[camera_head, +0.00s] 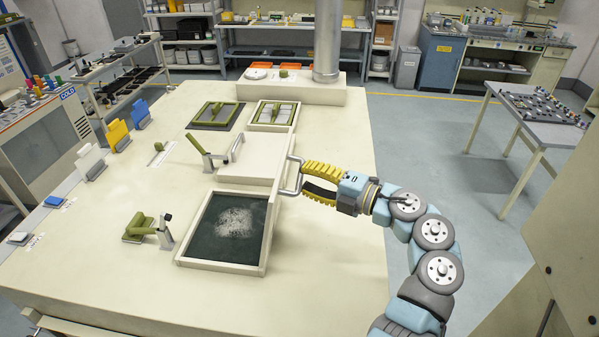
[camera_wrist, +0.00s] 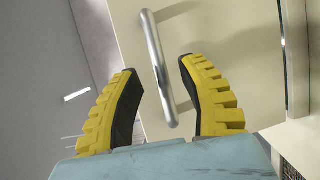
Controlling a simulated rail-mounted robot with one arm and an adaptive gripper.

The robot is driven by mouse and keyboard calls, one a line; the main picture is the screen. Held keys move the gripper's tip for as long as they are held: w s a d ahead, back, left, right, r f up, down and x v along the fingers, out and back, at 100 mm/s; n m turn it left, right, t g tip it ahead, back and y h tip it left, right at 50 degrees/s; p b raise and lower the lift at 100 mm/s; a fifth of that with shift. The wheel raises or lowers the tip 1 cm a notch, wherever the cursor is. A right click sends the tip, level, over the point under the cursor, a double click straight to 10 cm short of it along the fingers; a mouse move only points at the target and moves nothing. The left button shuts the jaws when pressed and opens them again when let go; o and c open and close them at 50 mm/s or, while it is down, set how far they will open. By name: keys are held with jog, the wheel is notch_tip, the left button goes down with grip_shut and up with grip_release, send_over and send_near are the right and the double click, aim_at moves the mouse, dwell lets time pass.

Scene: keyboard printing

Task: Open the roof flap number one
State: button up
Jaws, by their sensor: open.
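A pale square flap (camera_head: 243,158) lies on top of the big cream machine, behind an open dark bay (camera_head: 232,232) with white powder in it. I cannot read a number on the flap. A metal bar handle (camera_head: 292,184) stands out at its right side. My gripper (camera_head: 304,179) reaches in from the right with its yellow fingers around this handle. In the wrist view my gripper (camera_wrist: 157,68) is open, and the handle (camera_wrist: 156,62) passes between the two fingers. Gaps show on both sides, so the fingers do not appear to grip it.
Two framed hatches (camera_head: 214,114) lie behind. A metal column (camera_head: 327,40) rises at the back. Free floor (camera_head: 430,130) lies to the right.

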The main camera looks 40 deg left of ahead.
jog(key=shift+x, duration=1.2)
grip_shut()
